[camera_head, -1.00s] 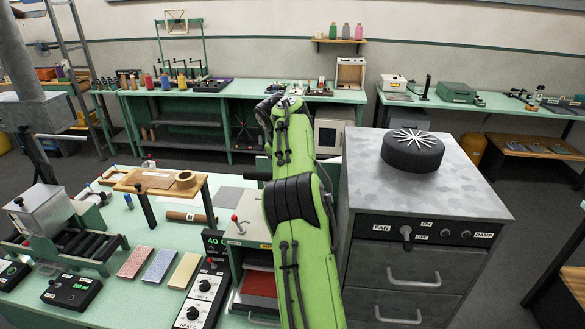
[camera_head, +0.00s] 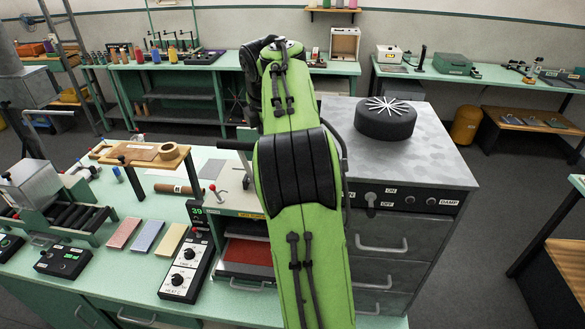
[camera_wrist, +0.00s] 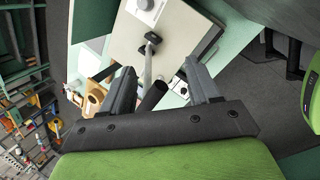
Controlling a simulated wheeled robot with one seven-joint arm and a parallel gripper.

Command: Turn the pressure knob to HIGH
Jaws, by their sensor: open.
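The pressure knob is not clear in the head view, where my green arm hides part of the press (camera_head: 247,252). In the wrist view a pale machine top (camera_wrist: 170,38) lies beyond my fingers. A small round grey piece on a white plate (camera_wrist: 147,4) at its upper edge may be the knob; its setting cannot be read. My gripper (camera_wrist: 160,68) is open, with nothing between its dark fingers, and apart from that round piece. A black-ended lever (camera_wrist: 152,38) shows just beyond the fingers. My gripper is hidden behind my arm in the head view.
A black control panel (camera_head: 187,268) with two dials and a green display stands left of the press. A red-tipped lever (camera_head: 212,188) rises near it. The grey drawer cabinet (camera_head: 440,165) with a black round fan stands close on the right. Open floor lies further right.

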